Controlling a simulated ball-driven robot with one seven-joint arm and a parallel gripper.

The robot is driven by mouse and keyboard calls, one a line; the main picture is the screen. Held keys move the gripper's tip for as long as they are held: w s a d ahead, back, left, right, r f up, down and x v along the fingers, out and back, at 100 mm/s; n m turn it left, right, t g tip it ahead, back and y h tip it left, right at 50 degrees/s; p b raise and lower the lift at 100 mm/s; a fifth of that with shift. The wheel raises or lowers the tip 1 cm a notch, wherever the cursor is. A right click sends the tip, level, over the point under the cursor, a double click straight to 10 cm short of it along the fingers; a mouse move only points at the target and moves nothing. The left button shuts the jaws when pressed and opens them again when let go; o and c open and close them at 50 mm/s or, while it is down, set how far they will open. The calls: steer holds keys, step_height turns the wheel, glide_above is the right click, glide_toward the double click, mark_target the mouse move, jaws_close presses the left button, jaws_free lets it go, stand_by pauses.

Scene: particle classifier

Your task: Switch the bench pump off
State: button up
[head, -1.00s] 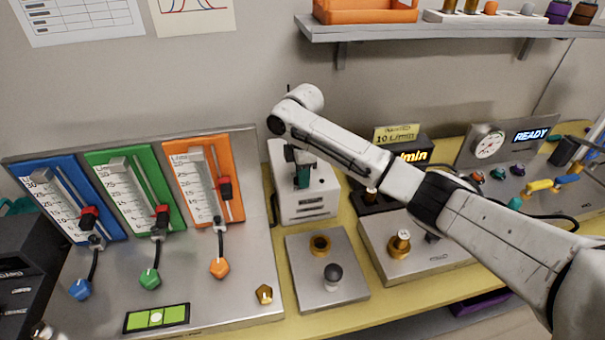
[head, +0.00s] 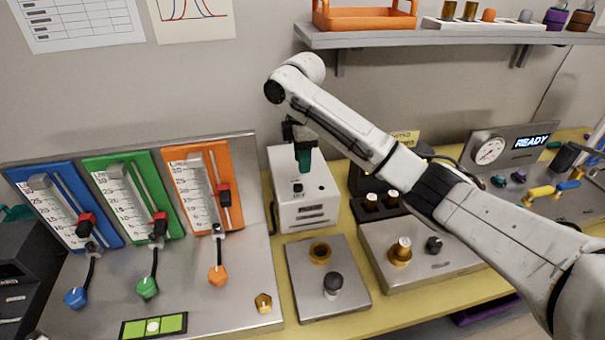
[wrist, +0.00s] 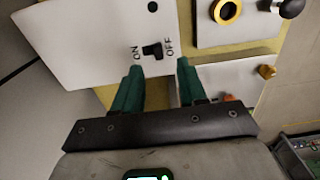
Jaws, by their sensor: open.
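The bench pump is a white box (head: 310,214) standing against the wall in the head view. Its top face carries a small black switch (head: 297,187) near the front. In the wrist view the pump's white face (wrist: 85,45) shows the black switch (wrist: 153,50) between the printed words ON and OFF. I cannot tell for sure which way the switch lies. My gripper (head: 304,160) hangs pointing down above the pump's top, behind the switch in the head view. In the wrist view the green fingers of my gripper (wrist: 160,72) are apart and empty, with the switch showing just beyond the gap.
A metal plate with a brass ring and black knob (head: 327,277) lies in front of the pump. A flow-meter panel (head: 255,180) stands left. A metal box with a brass knob (head: 400,250) is right. A wall shelf (head: 440,35) hangs above, right of the upper arm.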

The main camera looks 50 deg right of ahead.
step_height(320, 180, up, 3)
steer(key=shift+f, duration=0.2)
steer(key=shift+s+f, duration=0.1)
stand_by(0.5)
